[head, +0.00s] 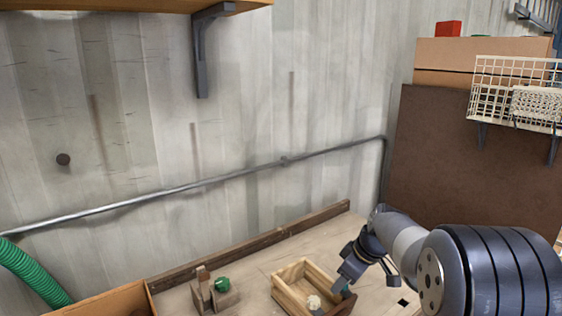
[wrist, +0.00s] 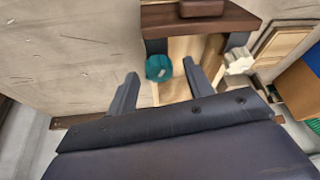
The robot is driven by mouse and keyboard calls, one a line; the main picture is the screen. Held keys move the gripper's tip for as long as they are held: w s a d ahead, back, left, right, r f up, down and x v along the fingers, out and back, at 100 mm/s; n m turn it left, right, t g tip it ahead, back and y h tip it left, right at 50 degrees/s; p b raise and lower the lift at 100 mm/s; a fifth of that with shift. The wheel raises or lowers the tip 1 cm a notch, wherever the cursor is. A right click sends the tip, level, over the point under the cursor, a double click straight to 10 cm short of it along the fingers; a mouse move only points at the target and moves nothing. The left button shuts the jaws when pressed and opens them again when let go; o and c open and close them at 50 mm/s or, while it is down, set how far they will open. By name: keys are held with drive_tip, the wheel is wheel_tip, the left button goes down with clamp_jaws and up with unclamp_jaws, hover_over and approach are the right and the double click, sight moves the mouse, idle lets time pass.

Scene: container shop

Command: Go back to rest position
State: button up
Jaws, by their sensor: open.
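My gripper (head: 366,284) is over the right end of a small wooden box (head: 288,296) on the bench. In the wrist view its two fingers (wrist: 160,70) are spread apart. A round teal piece (wrist: 158,67) shows between or just beyond the fingertips, by the box in that view; I cannot tell how far it is from them. A white lobed knob (wrist: 238,60) is to the right of the fingers. It also shows at the front of the box in the head view (head: 313,301).
A wooden block fixture with a green knob (head: 222,284) stands left of the box. A wooden ledge (head: 260,244) runs along the bench's back. A cardboard box (head: 110,300) and green hose (head: 32,272) are at left. A brown panel and wire basket (head: 515,92) stand at right.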

drive_tip(key=m+h+p, duration=0.1)
drive_tip(key=m, duration=0.3)
drive_tip(key=shift+a+t, duration=0.1)
drive_tip(key=shift+t, duration=0.3)
drive_tip(key=shift+a+m+t+h+p, duration=0.1)
drive_tip(key=shift+m+t+h+p, duration=0.25)
drive_tip(key=shift+m, duration=0.6)
drive_tip(key=shift+m+t+h+p, duration=0.1)
drive_tip(key=shift+m+h, duration=0.35)
drive_tip(key=shift+m, duration=0.5)
drive_tip(key=shift+a+m+h, duration=0.1)
drive_tip(key=shift+m+h, duration=0.5)
drive_tip(key=shift+m, duration=1.1)
drive_tip(key=shift+a+f+m+g+h+b, duration=0.15)
drive_tip(key=shift+m+h+b, duration=0.25)
drive_tip(key=shift+m, duration=0.65)
drive_tip(key=shift+d+r+m+g+h+b, duration=0.15)
drive_tip(key=shift+m+h+b, duration=0.25)
drive_tip(key=shift+m, duration=0.65)
drive_tip(key=shift+a+r, duration=0.15)
drive_tip(key=shift+r, duration=0.15)
drive_tip(key=shift+v, duration=2.15)
drive_tip(key=shift+s, duration=0.2)
